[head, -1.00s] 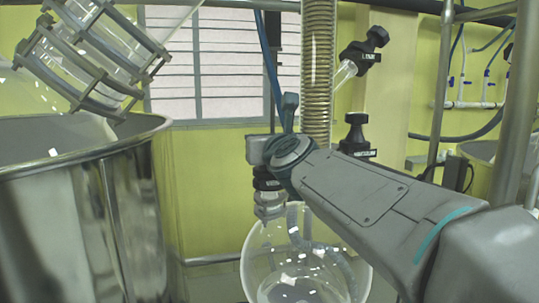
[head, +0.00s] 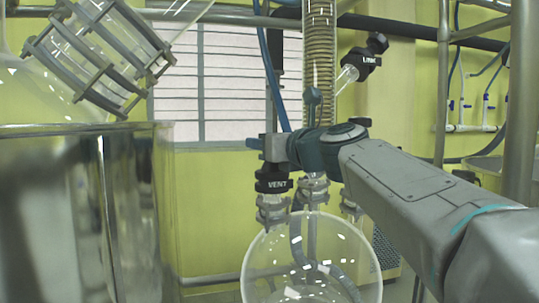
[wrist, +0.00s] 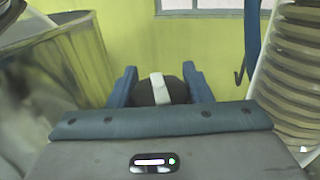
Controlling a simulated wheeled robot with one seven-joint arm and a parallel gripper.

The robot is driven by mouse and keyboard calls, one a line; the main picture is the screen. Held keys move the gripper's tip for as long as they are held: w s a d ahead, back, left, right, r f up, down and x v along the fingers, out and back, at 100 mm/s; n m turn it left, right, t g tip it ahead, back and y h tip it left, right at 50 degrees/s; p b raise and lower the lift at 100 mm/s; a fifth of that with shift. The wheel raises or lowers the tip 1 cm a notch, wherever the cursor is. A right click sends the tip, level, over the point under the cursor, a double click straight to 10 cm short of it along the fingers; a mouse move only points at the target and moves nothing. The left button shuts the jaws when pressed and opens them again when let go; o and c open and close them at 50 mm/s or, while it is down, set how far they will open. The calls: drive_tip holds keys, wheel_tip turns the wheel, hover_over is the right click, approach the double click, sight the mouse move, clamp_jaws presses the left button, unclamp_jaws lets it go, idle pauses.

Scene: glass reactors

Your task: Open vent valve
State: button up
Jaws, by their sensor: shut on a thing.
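The vent valve (head: 274,182) is a black fitting with a white VENT label, upright above the round glass flask (head: 310,255). My gripper (head: 262,145) is at the top of the valve, reaching in from the right. In the wrist view its two blue fingers (wrist: 160,88) stand on either side of the dark round valve knob (wrist: 176,92), which has a white stripe across it. The gripper is shut on this knob. In the head view the gripper hides most of the knob.
A coiled glass condenser (head: 320,55) rises just behind my gripper. A second black valve (head: 362,60) sits at upper right. A large steel vessel (head: 90,215) fills the left, with a caged glass part (head: 100,50) above it. A blue hose (head: 274,80) hangs close by.

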drive_tip(key=shift+s+a+n+g+y, duration=0.1)
drive_tip(key=shift+a+n+g+y, duration=0.1)
drive_tip(key=shift+n+g+y, duration=1.6)
drive_tip(key=o, duration=1)
drive_tip(key=shift+s, duration=0.1)
drive_tip(key=p+v, duration=0.1)
drive_tip(key=v, duration=1.2)
drive_tip(key=shift+d, duration=0.35)
drive_tip(key=shift+s+f, duration=0.1)
drive_tip(key=shift+c, duration=0.8)
